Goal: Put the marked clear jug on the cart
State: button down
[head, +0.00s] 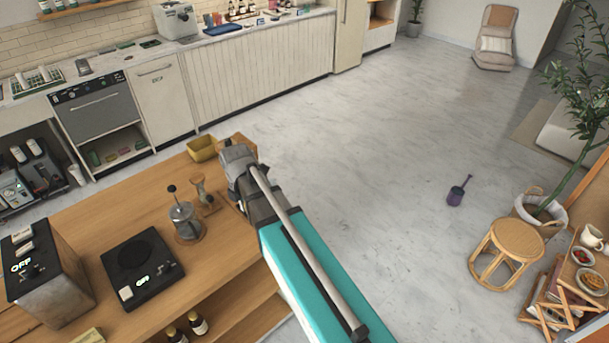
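I cannot make out a clear jug with a mark for certain. A glass press pot (185,221) with a metal lid and dark knob stands upright on the wooden counter (95,222). My gripper (238,163) is over the counter's far right corner, right of the press pot and apart from it. It is seen from behind, so its fingertips and anything between them are hidden. A small wooden tiered stand (545,312), perhaps the cart, is at the lower right edge. It bears a white pitcher (590,237), a bowl and a plate of food.
A glass dripper (203,192) and a yellow tray (202,148) are near my gripper. A black hot plate (142,268) and a box-shaped machine (45,275) stand on the counter. A rattan stool (507,243) and a purple object (457,193) are on the otherwise open floor (385,135).

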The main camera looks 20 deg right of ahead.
jog(key=shift+f+b, duration=2.35)
jog(key=shift+f, duration=0.05)
